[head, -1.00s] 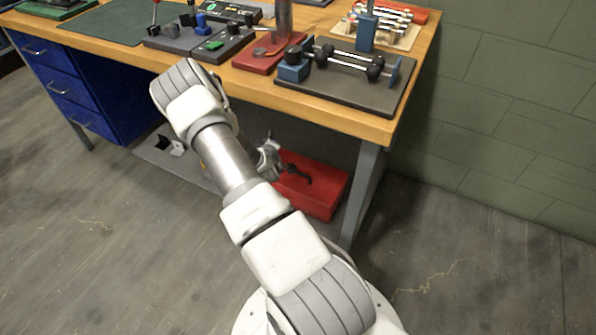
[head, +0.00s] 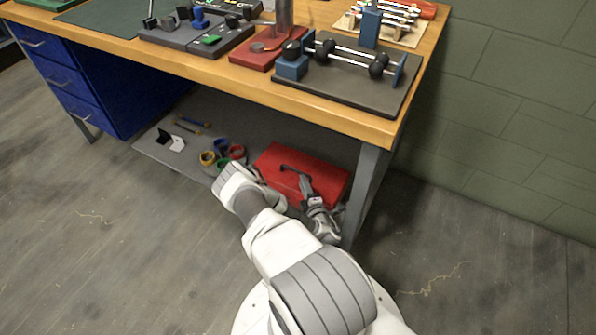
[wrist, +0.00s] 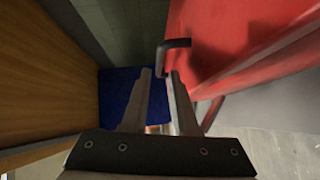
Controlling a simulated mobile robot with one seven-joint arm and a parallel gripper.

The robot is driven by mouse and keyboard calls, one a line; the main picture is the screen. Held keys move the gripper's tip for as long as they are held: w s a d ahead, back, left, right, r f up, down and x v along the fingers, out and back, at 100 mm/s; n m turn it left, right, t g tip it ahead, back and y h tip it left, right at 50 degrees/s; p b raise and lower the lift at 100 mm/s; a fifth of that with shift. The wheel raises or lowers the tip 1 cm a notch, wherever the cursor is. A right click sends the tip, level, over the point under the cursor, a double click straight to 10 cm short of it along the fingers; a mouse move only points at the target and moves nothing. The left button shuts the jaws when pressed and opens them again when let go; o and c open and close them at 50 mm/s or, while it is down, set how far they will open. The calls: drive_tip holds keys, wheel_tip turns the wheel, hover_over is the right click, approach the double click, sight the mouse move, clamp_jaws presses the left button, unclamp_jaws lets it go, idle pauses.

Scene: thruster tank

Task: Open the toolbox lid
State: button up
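The red toolbox (head: 325,176) sits under the workbench, near its right leg, with its lid down. A dark bar handle (head: 290,169) runs along the lid. In the wrist view the toolbox's red surface (wrist: 225,45) fills the upper right, and the dark bent handle (wrist: 174,46) stands out from it. My gripper (head: 306,183) is over the near right part of the toolbox. In the wrist view its two fingers (wrist: 161,73) are apart with nothing between them. The handle lies just beyond the fingertips; I cannot tell whether they touch it.
The workbench top (head: 345,118) hangs above the toolbox, and its grey leg (head: 366,190) stands close on the right. Several coloured rings (head: 222,158) lie left of the toolbox. Blue drawers (head: 75,85) stand at the left. The floor in front is open.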

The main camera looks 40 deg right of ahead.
sight(298, 171)
drive_tip(key=b+x, duration=0.2)
drive_tip(key=x, duration=0.5)
clamp_jaws()
idle(1.3)
